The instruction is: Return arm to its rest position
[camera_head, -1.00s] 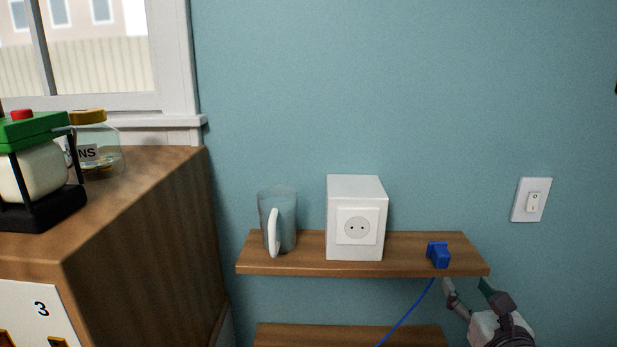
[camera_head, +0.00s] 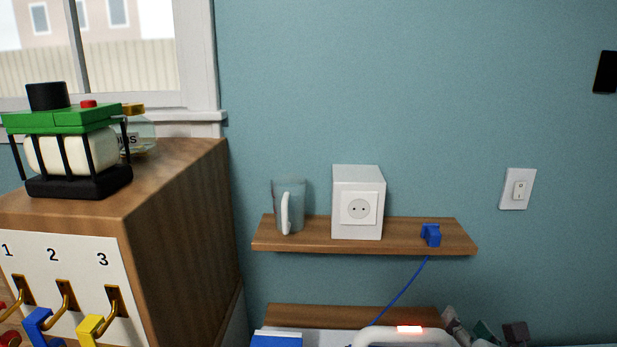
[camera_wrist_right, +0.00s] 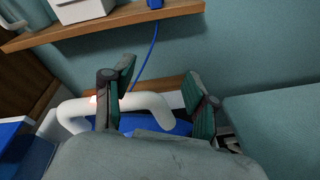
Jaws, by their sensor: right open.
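My right gripper (camera_head: 484,332) shows at the bottom edge of the head view, below the right end of the upper shelf. In the right wrist view its two dark green-padded fingers (camera_wrist_right: 158,95) stand wide apart with nothing gripped between them. A blue plug (camera_head: 431,235) sits on the right part of the upper shelf, apart from the gripper, with a blue cable hanging down. A white handle with a red light (camera_head: 408,338) lies left of the gripper; in the wrist view the handle (camera_wrist_right: 145,103) shows beyond the fingers. My left gripper is not in view.
The upper wooden shelf (camera_head: 300,246) holds a glass mug (camera_head: 290,205) and a white socket box (camera_head: 357,200). A lower shelf (camera_head: 350,316) is beneath. A wooden cabinet (camera_head: 185,230) with numbered hooks stands left. A light switch (camera_head: 518,190) is on the wall.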

